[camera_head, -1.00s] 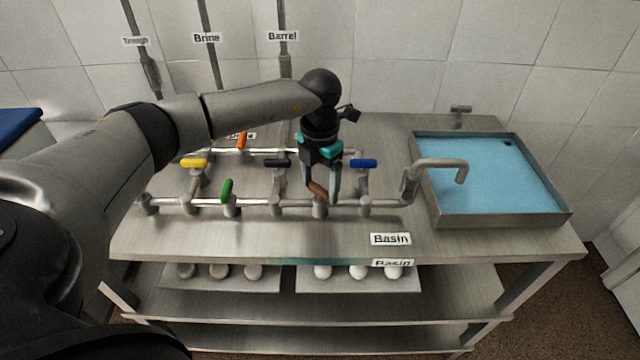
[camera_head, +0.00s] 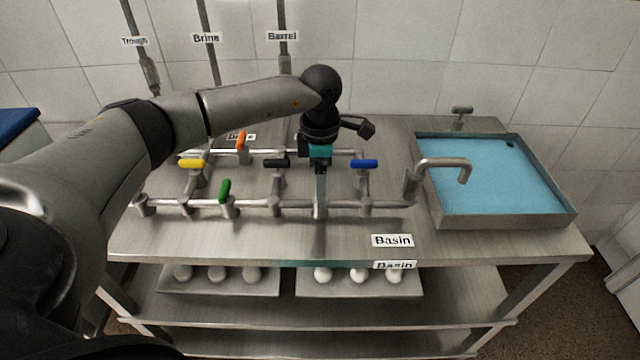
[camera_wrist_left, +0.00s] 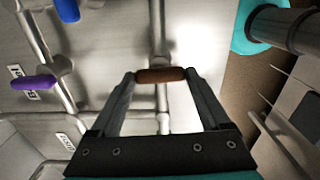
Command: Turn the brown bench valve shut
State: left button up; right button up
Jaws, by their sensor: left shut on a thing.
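The brown valve handle (camera_wrist_left: 160,75) lies between the two fingertips of my left gripper (camera_head: 320,198) in the left wrist view, with a finger at each end. The gripper is shut on it. A metal pipe runs past beneath, and the handle looks crosswise to it. In the head view the gripper points down over the front pipe on the bench, seen edge-on, and hides the brown handle. My right gripper is not in view.
Nearby handles are green (camera_head: 225,190), black (camera_head: 277,163), blue (camera_head: 364,163), yellow (camera_head: 192,163) and orange (camera_head: 241,140). A spout (camera_head: 445,163) reaches over the blue-filled basin (camera_head: 470,221) at right. The bench front (camera_head: 250,240) is clear.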

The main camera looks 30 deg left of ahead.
pick_arm(q)
jog(key=shift+w+r+m, duration=0.1)
jog(key=shift+r+m, duration=0.05)
jog(key=shift+m, duration=0.25)
jog(key=o, duration=1.2)
notch_tip(320, 180, up, 15)
jog(key=shift+r+p, duration=0.1)
jog(key=shift+p, duration=0.4)
